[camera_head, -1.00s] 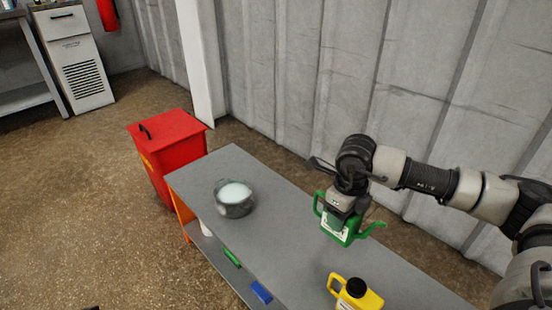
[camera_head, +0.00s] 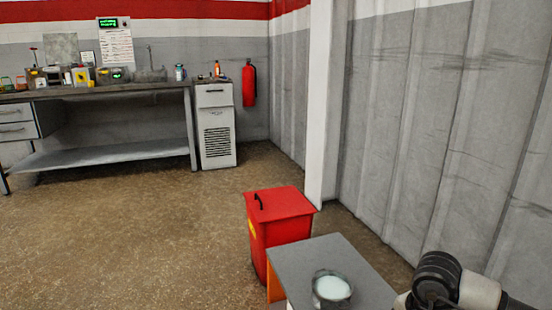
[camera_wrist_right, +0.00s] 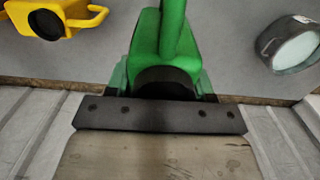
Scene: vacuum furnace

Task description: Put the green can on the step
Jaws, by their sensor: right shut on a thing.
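The green can (camera_wrist_right: 165,45) fills the upper middle of the right wrist view, with its handle toward the camera. My right gripper (camera_wrist_right: 165,85) is shut on it; the can hides most of the fingers. In the head view only part of my right arm shows at the lower right, and the gripper and can are out of frame. I cannot make out a step in any view. My left gripper is not in view.
A red bin (camera_head: 282,225) stands behind the table. A workbench (camera_head: 95,95), cabinet (camera_head: 216,125) and extinguisher (camera_head: 249,85) line the back. Floor at left is clear.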

